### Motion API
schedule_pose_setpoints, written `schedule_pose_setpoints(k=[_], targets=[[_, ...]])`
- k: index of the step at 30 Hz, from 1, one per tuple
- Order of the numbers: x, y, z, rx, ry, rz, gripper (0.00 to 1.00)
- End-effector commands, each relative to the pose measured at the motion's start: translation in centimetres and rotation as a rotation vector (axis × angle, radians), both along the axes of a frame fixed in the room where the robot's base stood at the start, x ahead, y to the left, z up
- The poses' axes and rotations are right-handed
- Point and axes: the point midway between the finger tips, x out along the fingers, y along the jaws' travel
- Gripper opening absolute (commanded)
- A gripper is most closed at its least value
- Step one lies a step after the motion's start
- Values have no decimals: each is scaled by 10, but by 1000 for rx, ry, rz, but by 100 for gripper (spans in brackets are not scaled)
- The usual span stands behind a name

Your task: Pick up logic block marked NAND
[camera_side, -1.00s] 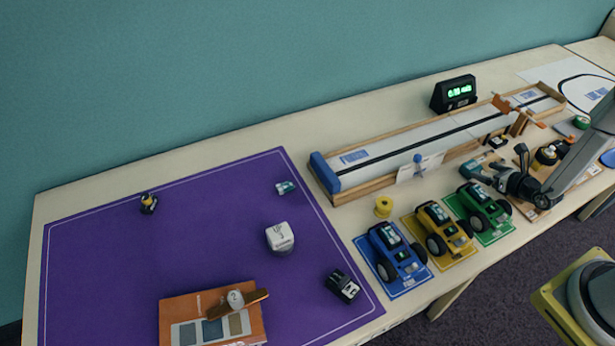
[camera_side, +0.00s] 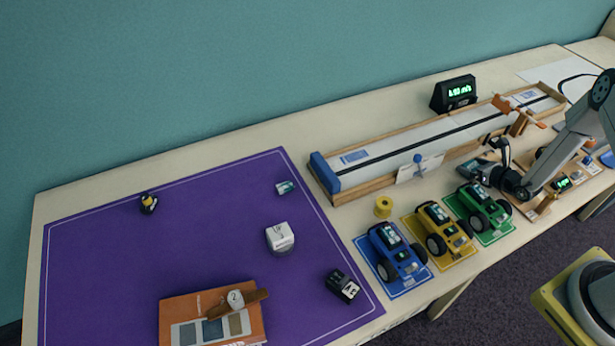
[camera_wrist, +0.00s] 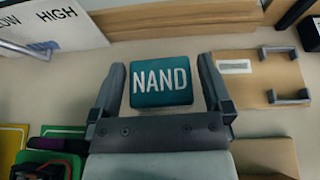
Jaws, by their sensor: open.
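The teal block marked NAND (camera_wrist: 161,88) lies on the pale tabletop in the wrist view, its white lettering upright and readable. My gripper (camera_wrist: 161,66) is open, with one dark finger on each side of the block and nothing clamped. A small gap shows between the block and each finger. I cannot tell the height of the fingers from this view. In the side view my gripper (camera_side: 481,174) is low over the table behind the green car, and it partly hides the teal block (camera_side: 470,168).
The green car (camera_side: 484,207) stands just in front of my gripper. The wooden-walled track (camera_side: 440,142) runs behind it. A HIGH/LOW card (camera_wrist: 60,22) and a wooden board with metal handles (camera_wrist: 255,75) flank the block. The purple mat (camera_side: 110,250) lies far left.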

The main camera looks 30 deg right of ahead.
Motion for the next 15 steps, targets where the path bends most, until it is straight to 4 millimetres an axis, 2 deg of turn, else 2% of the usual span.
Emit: schedule_pose_setpoints(k=[11,14,15], targets=[[0,0,0,0,0,0,100],[0,0,0,0,0,0,71],[0,0,0,0,0,0,59]])
